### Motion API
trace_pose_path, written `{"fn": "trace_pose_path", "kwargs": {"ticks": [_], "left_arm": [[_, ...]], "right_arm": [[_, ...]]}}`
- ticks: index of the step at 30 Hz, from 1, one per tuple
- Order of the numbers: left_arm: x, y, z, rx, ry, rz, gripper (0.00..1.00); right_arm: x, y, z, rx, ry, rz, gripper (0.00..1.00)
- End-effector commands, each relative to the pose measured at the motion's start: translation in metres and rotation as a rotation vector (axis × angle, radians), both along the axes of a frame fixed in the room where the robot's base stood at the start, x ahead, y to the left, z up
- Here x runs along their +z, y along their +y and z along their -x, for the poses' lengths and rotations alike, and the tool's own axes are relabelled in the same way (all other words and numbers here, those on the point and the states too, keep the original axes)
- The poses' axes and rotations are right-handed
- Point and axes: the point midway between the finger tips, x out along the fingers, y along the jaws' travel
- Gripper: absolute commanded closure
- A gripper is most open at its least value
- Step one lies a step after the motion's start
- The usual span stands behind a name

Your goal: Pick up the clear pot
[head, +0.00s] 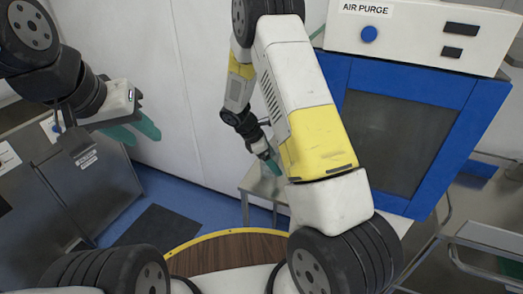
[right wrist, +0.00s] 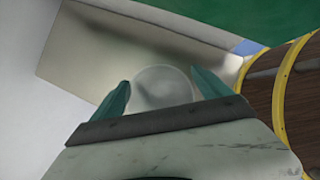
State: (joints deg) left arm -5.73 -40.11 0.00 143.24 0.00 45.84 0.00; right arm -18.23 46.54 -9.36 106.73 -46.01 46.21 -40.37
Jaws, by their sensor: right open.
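The clear pot (right wrist: 162,86) shows in the right wrist view as a round, see-through shape over a pale metal surface. My right gripper (right wrist: 160,88) is open, with one teal finger on each side of the pot. I cannot tell whether the fingers touch it. In the head view my right gripper (head: 271,164) is partly hidden by my own arm, at the small metal table (head: 262,185). The pot cannot be made out there. My left gripper (head: 137,130) is at the upper left, its teal fingers apart and empty, away from the table.
A blue-framed cabinet (head: 395,135) with a dark window, labelled AIR PURGE, stands behind on the right. Grey metal cabinets (head: 95,185) stand on the left. A metal rail frame (head: 450,240) is at the right. Blue floor with a dark mat (head: 152,228) shows between.

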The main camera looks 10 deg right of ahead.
Motion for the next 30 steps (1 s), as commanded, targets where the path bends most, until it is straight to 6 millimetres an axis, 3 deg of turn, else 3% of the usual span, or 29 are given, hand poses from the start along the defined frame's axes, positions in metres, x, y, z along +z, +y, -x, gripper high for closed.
{"fn": "trace_pose_path", "kwargs": {"ticks": [6,16,24,30], "left_arm": [[0.000,0.000,0.000,0.000,0.000,0.000,0.64],[0.000,0.000,0.000,0.000,0.000,0.000,0.64],[0.000,0.000,0.000,0.000,0.000,0.000,0.64],[0.000,0.000,0.000,0.000,0.000,0.000,0.64]], "right_arm": [[0.000,-0.001,0.000,-0.001,0.000,0.000,0.14],[0.000,0.000,0.000,-0.001,0.000,0.000,0.78],[0.004,0.000,-0.001,-0.001,-0.003,-0.001,0.79],[0.036,-0.001,-0.001,-0.002,-0.006,0.000,0.79]]}}
